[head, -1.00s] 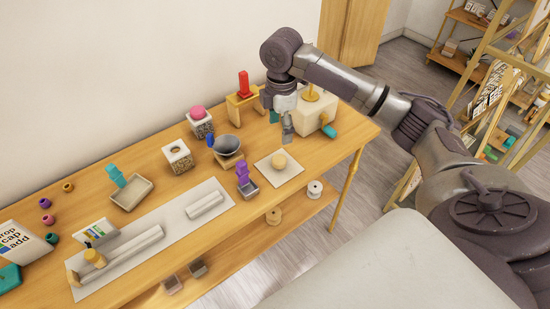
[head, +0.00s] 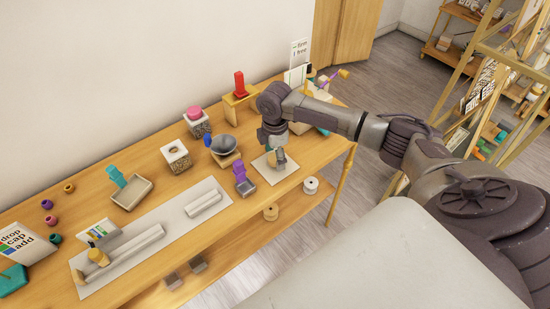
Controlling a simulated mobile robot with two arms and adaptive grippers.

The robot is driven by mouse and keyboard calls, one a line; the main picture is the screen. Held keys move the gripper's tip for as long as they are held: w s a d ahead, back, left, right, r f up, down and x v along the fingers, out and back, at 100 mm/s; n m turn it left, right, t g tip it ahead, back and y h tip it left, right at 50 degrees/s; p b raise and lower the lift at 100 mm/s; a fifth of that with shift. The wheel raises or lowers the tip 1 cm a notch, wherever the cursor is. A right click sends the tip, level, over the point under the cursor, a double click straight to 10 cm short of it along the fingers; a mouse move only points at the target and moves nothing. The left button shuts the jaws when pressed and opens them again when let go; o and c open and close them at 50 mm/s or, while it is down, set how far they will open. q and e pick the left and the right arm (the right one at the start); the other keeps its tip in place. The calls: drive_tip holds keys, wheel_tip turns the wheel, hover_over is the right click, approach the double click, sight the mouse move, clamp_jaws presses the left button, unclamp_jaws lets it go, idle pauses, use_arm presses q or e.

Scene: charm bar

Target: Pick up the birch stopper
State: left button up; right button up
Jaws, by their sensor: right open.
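The pale square mat (head: 292,171) lies near the front edge of the wooden table. A round, light wooden piece, which I take to be the birch stopper, sat on this mat in the earlier head view. It is now largely or wholly hidden by my right gripper (head: 277,160). That gripper points down, open, low over the mat at the stopper's place. I cannot tell whether its fingers stand around the stopper or touch it. My left gripper is not in view.
A dark funnel bowl (head: 223,145) and a purple holder (head: 243,178) stand close left of my right gripper. A yellow stand with a red piece (head: 239,84) is behind. A long pale mat (head: 178,228) lies left.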

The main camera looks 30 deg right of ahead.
drive_tip(key=shift+c, duration=0.3)
drive_tip(key=c, duration=1)
drive_tip(key=shift+o, duration=0.2)
drive_tip(key=shift+r, duration=0.1)
